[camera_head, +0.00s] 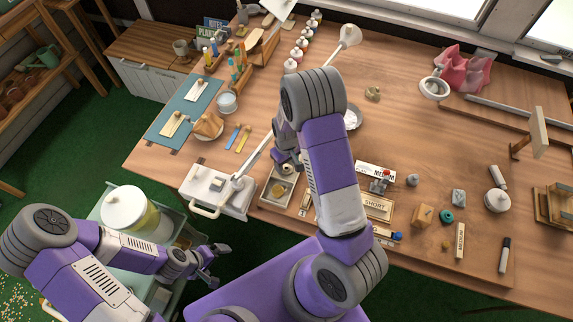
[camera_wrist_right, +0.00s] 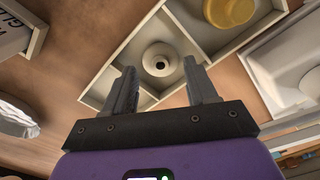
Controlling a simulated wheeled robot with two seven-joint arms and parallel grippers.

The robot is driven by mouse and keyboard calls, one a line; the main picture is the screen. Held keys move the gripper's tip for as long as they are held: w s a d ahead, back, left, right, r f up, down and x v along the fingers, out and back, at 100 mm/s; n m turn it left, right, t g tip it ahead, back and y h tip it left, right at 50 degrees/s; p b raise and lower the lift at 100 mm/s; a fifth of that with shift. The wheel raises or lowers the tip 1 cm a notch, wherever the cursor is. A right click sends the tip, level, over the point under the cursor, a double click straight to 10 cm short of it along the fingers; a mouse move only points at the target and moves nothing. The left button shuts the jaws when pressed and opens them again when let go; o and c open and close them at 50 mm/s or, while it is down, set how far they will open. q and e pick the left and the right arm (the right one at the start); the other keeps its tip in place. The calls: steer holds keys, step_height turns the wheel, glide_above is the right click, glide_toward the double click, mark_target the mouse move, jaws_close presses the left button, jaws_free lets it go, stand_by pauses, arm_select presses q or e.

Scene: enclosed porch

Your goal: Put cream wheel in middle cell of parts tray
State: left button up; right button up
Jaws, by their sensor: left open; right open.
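The cream wheel (camera_wrist_right: 160,60) lies in the middle cell of the pale parts tray (camera_wrist_right: 108,62), with its dark centre hole facing up in the right wrist view. My right gripper (camera_wrist_right: 163,88) is open. Its two fingers point toward the wheel with a gap between them, and I see no grip on it. A yellow round part (camera_wrist_right: 232,10) lies in a neighbouring cell. My left gripper (camera_head: 213,258) is open and empty, beyond the table's front edge.
A white case with a handle (camera_head: 216,187) stands left of the tray. Label plates including "SHORT" (camera_head: 377,206) and small parts lie to its right. A lamp (camera_head: 350,37) stands behind. The back middle of the table is mostly clear.

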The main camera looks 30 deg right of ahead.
step_height(320, 180, up, 10)
steer(key=p, duration=0.1)
steer(key=shift+s, duration=0.15)
stand_by(0.5)
